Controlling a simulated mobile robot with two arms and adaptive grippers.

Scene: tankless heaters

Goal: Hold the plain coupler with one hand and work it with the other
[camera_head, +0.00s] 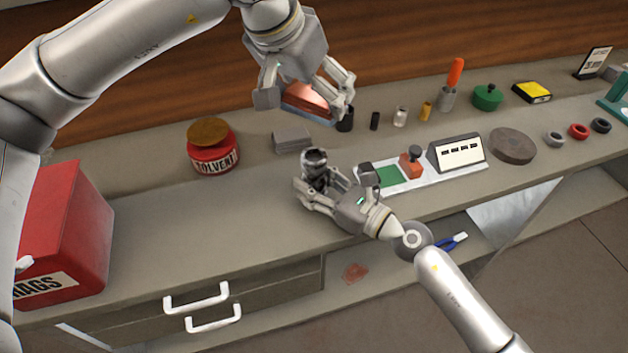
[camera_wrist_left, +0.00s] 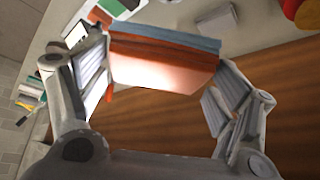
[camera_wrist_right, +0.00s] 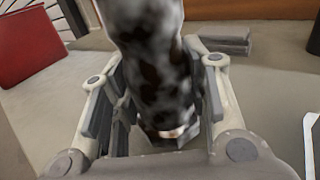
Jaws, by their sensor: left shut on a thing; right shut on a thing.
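The coupler (camera_head: 314,158) is a short, upright, mottled black-and-grey cylinder. My right gripper (camera_head: 318,186) is shut on it, low over the counter; whether it touches the counter I cannot tell. In the right wrist view the coupler (camera_wrist_right: 155,65) stands large between the fingers, with a shiny band near its lower end. My left gripper (camera_head: 305,92) is higher and farther back, shut on a reddish-orange block (camera_head: 306,99). In the left wrist view this block (camera_wrist_left: 160,68) shows a blue layer along one side. The block is apart from the coupler.
A red solvent can (camera_head: 213,152) and a grey block (camera_head: 292,139) stand left of the coupler. Several small cylinders (camera_head: 400,116) line the back. A tray with a green pad (camera_head: 389,175) lies close on the right. A red rags bin (camera_head: 62,235) stands at the left.

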